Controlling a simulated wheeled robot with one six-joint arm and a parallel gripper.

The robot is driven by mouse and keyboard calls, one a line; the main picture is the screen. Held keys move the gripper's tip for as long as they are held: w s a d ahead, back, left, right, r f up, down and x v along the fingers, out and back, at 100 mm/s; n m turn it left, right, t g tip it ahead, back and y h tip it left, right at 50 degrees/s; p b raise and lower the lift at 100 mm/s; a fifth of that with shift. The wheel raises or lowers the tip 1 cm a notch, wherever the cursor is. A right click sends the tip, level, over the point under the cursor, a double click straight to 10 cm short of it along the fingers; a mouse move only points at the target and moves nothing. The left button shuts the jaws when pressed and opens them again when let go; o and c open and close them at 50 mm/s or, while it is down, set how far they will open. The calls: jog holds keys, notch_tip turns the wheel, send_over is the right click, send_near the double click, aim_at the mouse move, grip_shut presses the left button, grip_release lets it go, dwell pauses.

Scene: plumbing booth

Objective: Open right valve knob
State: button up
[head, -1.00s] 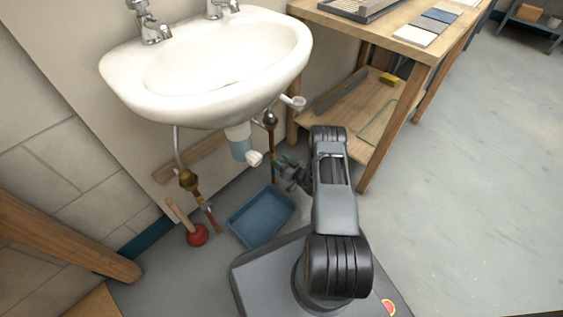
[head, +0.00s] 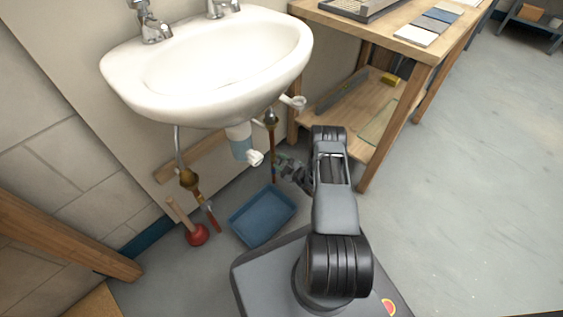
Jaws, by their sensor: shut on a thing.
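The right supply pipe (head: 273,150) runs down under the sink at its right side, with a brass fitting (head: 270,118) near its top. My gripper (head: 284,162) is beside the lower part of this pipe. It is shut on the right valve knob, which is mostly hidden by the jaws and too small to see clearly. The left valve (head: 188,179) is brass, with a red-ended pipe below it, and stands apart from my gripper.
The white sink (head: 215,65) overhangs the pipes. A white drain trap (head: 243,148) hangs left of my gripper. A blue tray (head: 262,216) and a red plunger (head: 196,235) are on the floor.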

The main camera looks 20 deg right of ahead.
jog(key=n, duration=0.5)
jog(key=shift+f+n, duration=0.1)
jog(key=shift+n, duration=0.2)
dwell(0.4)
jog(key=o, duration=0.9)
